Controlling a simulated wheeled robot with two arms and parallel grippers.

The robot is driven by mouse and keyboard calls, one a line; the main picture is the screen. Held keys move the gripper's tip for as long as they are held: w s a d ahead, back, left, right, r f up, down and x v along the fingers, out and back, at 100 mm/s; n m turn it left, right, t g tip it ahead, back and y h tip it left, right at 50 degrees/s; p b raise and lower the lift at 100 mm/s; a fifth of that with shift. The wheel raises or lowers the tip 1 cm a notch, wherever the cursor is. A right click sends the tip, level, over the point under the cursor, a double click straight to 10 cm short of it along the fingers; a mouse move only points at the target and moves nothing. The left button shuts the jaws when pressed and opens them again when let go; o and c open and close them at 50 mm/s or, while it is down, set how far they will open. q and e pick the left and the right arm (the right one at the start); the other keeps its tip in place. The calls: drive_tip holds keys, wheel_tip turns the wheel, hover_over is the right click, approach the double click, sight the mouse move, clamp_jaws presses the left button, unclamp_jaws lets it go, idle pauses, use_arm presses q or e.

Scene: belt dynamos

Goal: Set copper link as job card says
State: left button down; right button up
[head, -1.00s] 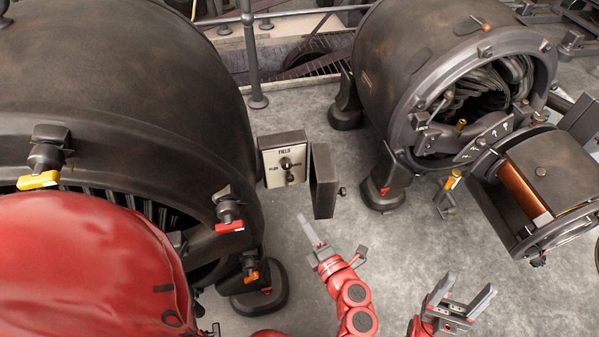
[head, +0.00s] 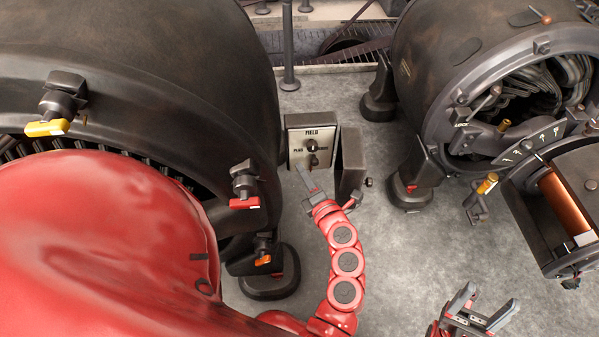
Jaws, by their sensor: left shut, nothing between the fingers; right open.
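A small pale panel labelled FIELD (head: 300,133) stands between the two machines. It has a dark round knob or terminal (head: 311,145) in its middle, with small lettering to either side that I cannot fully read. Its dark cover (head: 352,160) hangs open at its right. My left gripper (head: 304,178) is shut and empty, its fingertips overlapping the panel's lower edge in the picture; I cannot tell whether they touch. My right gripper (head: 488,308) is open and empty at the bottom right, over the floor. I cannot make out a copper link or a job card.
A large dark machine (head: 190,70) fills the left, with yellow, red and orange handles. A second machine (head: 430,70) stands at the right, with a copper-coloured cylinder (head: 563,203) and a brass-coloured handle (head: 487,184) near it. Grey floor (head: 400,250) is clear between them.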

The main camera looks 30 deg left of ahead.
use_arm(q)
drive_tip(key=shift+w+d+r, duration=0.25)
drive_tip(key=shift+w+d, duration=0.2)
drive_tip(key=shift+d, duration=0.15)
drive_tip(key=shift+w+d+r+m+p, duration=0.1)
drive_tip(key=shift+d+r+m+p, duration=0.1)
drive_tip(key=shift+m+p, duration=0.3)
drive_tip(key=shift+w+d+f+m+y+p, duration=0.1)
drive_tip(key=shift+m+y+p, duration=0.25)
drive_tip(key=shift+m, duration=0.25)
drive_tip(key=shift+f, duration=0.1)
